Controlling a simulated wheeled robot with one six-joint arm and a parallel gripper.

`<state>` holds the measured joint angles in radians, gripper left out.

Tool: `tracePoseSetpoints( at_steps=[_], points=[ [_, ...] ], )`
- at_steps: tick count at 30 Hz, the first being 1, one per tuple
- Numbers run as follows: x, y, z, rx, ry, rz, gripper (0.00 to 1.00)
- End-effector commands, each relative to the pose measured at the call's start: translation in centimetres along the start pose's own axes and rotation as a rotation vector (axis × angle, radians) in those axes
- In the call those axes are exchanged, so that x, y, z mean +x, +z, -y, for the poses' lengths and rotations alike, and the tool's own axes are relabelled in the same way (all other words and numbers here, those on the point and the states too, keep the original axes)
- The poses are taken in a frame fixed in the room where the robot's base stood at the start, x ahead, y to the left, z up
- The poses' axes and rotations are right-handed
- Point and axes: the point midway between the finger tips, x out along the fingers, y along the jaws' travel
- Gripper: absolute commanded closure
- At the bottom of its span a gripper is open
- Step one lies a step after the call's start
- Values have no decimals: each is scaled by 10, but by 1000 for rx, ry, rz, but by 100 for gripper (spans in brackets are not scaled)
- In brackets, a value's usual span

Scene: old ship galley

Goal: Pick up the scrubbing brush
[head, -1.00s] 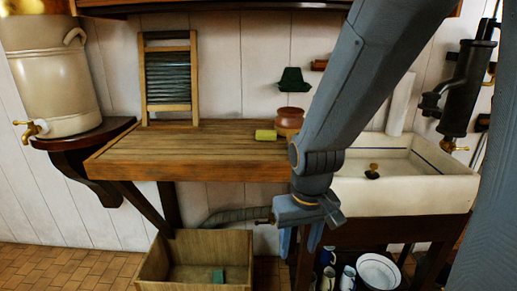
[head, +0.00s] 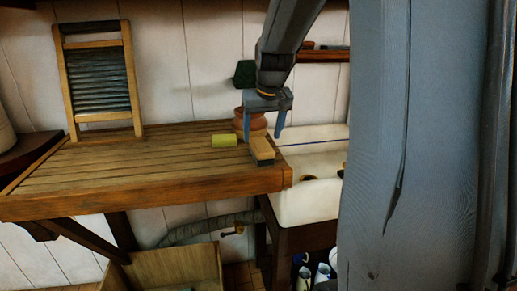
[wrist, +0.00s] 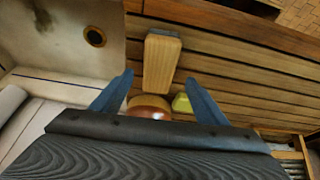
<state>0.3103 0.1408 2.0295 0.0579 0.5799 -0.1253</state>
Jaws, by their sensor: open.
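The scrubbing brush (head: 262,148) is a pale wooden block with a dark underside. It lies on the slatted wooden draining board (head: 140,165), near its right end beside the sink. In the wrist view the brush (wrist: 162,64) shows its plain wooden back, lengthwise between my fingers and reaching beyond them. My gripper (head: 263,126) is open and points down above the brush, empty. In the wrist view its two blue fingers (wrist: 159,79) stand to either side of the brush, with gaps between.
A yellow-green block (head: 225,140) and a reddish-brown pot (head: 252,121) stand close to the brush. A washboard (head: 100,80) leans at the back wall. The white sink (head: 305,200) is to the right. A wooden crate (head: 150,270) is below.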

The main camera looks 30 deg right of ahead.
Motion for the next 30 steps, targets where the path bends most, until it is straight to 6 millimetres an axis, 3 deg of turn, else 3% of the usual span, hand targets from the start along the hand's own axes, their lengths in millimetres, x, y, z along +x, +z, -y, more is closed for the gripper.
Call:
tracePoseSetpoints(
  at_steps=[16, 30],
  points=[
    [56, 2, -2, 1, 0, 2, 33],
    [62, 2, -2, 1, 0, 1, 33]
  ],
)
